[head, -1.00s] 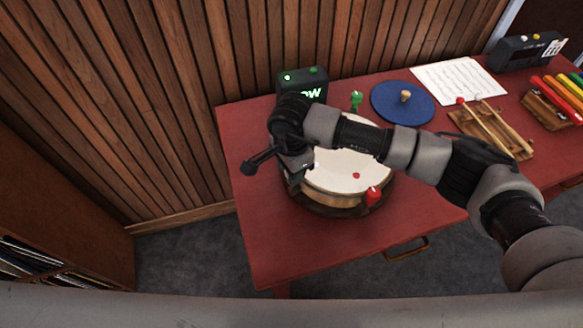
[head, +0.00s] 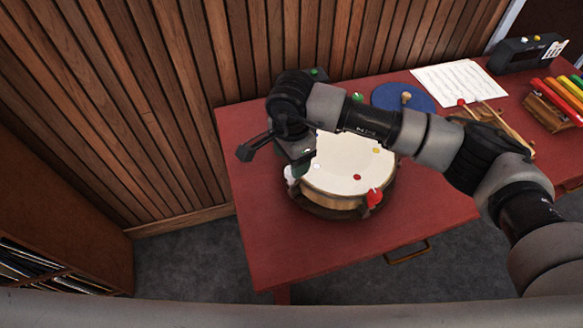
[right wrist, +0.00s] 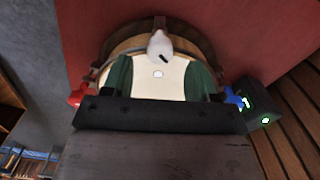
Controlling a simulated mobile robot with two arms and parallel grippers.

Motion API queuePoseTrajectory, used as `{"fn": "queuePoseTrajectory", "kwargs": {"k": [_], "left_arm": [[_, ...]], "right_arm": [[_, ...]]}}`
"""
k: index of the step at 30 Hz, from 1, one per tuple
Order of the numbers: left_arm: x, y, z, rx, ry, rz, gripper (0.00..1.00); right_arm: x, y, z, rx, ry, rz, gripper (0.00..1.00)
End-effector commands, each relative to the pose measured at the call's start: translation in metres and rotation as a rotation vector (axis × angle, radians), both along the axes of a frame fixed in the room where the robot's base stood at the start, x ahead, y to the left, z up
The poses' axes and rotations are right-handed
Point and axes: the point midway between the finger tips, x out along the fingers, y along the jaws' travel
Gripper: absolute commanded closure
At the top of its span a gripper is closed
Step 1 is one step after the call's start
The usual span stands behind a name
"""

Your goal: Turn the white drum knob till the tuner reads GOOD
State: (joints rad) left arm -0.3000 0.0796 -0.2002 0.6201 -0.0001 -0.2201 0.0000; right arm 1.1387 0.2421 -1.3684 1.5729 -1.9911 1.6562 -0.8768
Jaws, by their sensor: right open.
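The drum (head: 335,178) stands on the red table with its cream head up. Its white knob (right wrist: 160,45) sticks out from the rim in the right wrist view. It shows only partly at the drum's left side in the head view (head: 289,173). My right gripper (right wrist: 159,66) is open, its two green fingers on either side below the white knob in the picture, apart from it. The tuner (right wrist: 262,108) shows green lit marks too small to read. In the head view my arm hides nearly all of the tuner (head: 318,74). My left gripper is not in view.
A red knob (head: 374,198), a green knob (head: 357,98) and a blue knob (right wrist: 232,97) sit around the drum. A blue disc (head: 385,95), a paper sheet (head: 450,84) and coloured bars (head: 560,95) lie to the right. The table's front left is clear.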

Motion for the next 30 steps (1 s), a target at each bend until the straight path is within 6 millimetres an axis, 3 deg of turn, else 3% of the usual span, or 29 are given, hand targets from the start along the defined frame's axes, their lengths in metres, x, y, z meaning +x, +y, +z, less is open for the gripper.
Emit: {"fn": "queuePoseTrajectory", "kwargs": {"k": [6,12,30], "left_arm": [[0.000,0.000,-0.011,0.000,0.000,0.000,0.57],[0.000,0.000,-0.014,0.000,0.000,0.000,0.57],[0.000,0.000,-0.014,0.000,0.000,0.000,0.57]], "right_arm": [[0.001,0.000,0.040,0.000,-0.004,0.000,0.42],[0.000,0.000,0.060,0.001,-0.002,0.001,0.42],[-0.004,0.005,0.060,0.027,0.013,0.002,0.42]]}}
